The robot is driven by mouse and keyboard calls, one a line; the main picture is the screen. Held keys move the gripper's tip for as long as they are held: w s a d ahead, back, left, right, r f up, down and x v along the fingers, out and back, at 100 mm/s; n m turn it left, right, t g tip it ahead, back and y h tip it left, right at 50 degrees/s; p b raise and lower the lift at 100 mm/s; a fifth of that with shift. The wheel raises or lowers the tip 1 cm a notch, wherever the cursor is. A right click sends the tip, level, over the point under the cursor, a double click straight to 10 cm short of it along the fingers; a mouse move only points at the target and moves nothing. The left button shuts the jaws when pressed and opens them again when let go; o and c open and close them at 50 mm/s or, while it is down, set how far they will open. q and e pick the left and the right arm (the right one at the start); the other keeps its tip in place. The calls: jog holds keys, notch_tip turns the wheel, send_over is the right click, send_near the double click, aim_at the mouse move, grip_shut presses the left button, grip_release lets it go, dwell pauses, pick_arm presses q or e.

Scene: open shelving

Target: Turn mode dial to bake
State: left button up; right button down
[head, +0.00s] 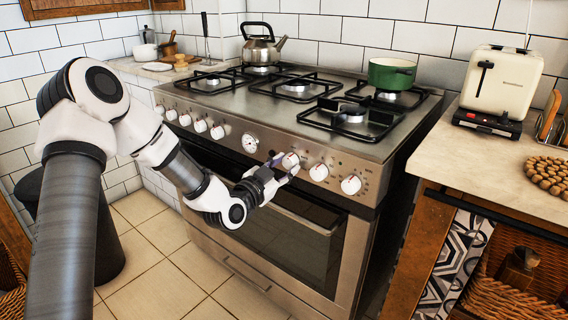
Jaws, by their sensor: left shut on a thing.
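A steel stove (260,125) stands against the tiled wall. Its front panel carries a row of white dials and a round gauge (250,143). My left gripper (287,166) is at the panel just right of the gauge, shut on a white dial (290,160). The fingers hide part of this dial, and its markings are too small to read. Two more white dials, one (319,172) beside the gripper and one (351,185) at the right end, are untouched. The oven door (290,240) below is shut. My right gripper is not in view.
A kettle (262,50) and a green pot (391,73) stand on the burners. A toaster (503,82) and a beaded trivet (548,174) are on the right counter. A dark bin (108,240) stands at left. The tiled floor before the stove is clear.

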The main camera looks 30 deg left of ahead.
pick_arm(q)
jog(key=m+p, duration=0.4)
jog(key=m, duration=0.2)
jog(key=shift+r, duration=0.2)
jog(key=shift+f+m+p, duration=0.15)
jog(key=shift+m+p, duration=1.1)
jog(key=shift+m, duration=0.55)
jog(key=shift+a+h, duration=0.1)
jog(key=shift+h, duration=0.2)
jog(key=o, duration=1.1)
jog(key=shift+o, duration=0.2)
jog(key=s, duration=1.2)
jog(key=shift+a+f, duration=0.2)
jog(key=shift+f, duration=0.2)
